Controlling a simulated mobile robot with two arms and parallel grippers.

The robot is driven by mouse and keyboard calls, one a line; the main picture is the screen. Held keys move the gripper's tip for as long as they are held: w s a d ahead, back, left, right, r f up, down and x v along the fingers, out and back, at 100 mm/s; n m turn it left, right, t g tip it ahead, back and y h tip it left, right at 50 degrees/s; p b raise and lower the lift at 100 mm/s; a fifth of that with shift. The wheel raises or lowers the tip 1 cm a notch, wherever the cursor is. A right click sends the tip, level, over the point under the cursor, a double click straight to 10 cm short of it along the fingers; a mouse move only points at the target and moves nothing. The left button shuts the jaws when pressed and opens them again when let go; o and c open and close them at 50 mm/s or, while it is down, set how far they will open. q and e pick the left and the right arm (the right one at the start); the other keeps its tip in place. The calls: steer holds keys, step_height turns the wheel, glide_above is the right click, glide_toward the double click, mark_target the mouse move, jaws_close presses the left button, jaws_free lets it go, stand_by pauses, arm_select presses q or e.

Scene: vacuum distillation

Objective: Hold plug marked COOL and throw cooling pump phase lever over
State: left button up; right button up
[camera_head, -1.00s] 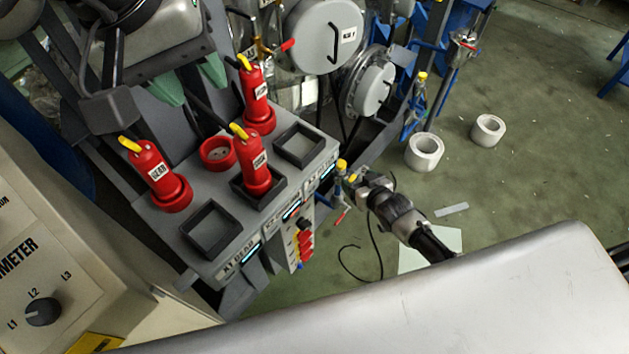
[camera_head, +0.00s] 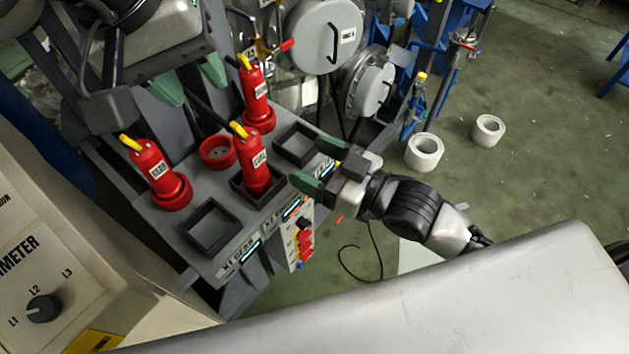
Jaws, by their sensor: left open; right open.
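The red plug that appears to be marked COOL (camera_head: 254,168) has a yellow top and stands upright in the middle black square frame on the grey console (camera_head: 183,226). My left gripper (camera_head: 190,82) is open and empty, behind and to the left of this plug, apart from it. My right gripper (camera_head: 315,168) is open, its green fingers pointing left towards the plug, with a gap between. Red and black lever-like parts (camera_head: 304,240) show on the console's front below. I cannot tell which is the cooling pump phase lever.
A plug marked GEAR (camera_head: 154,172) stands left and another red plug (camera_head: 256,98) behind. An empty red socket (camera_head: 217,152) lies between them. Empty black frames are at front (camera_head: 209,229) and back right (camera_head: 297,146).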

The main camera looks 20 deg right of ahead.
mark_target(263, 165)
steer(key=s+a+g, duration=0.1)
steer(key=s+a, duration=0.1)
steer(key=s, duration=0.2)
steer(key=shift+n+y, duration=0.3)
steer(key=shift+n, duration=0.1)
steer(key=x, duration=1)
steer(key=shift+w+r, duration=0.15)
steer(key=shift+w, duration=0.05)
jaws_close()
